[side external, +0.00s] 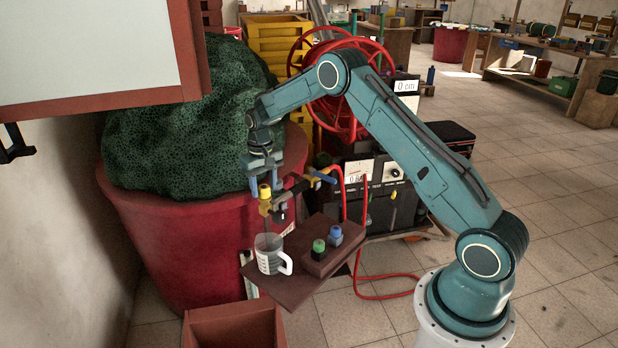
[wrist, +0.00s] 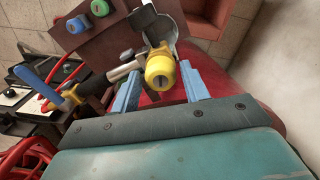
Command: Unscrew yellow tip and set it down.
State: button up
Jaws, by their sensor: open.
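The yellow tip (side external: 265,191) stands upright on a brass-coloured fitting (side external: 266,208) at the end of a horizontal pipe with a blue handle (side external: 324,177). My gripper (side external: 264,181) is right above it, pointing down, with its jaws open. In the wrist view the yellow tip (wrist: 160,72) lies between the two blue fingers, with a visible gap on the left and a narrower one on the right. I cannot tell whether the right finger touches it. A clear measuring jug (side external: 270,258) with a white handle stands below the fitting.
A brown stand (side external: 310,292) holds the jug and a raised block (side external: 322,262) with a green tip (side external: 319,248) and a blue tip (side external: 336,235). A big red tub (side external: 180,240) with a dark green netted heap is behind. A framed panel (side external: 95,50) hangs at upper left.

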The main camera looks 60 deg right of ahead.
jog(key=shift+m, duration=0.7)
jog(key=shift+m, duration=0.9)
jog(key=shift+m, duration=0.8)
jog(key=c, duration=0.5)
jog(key=shift+c, duration=0.2)
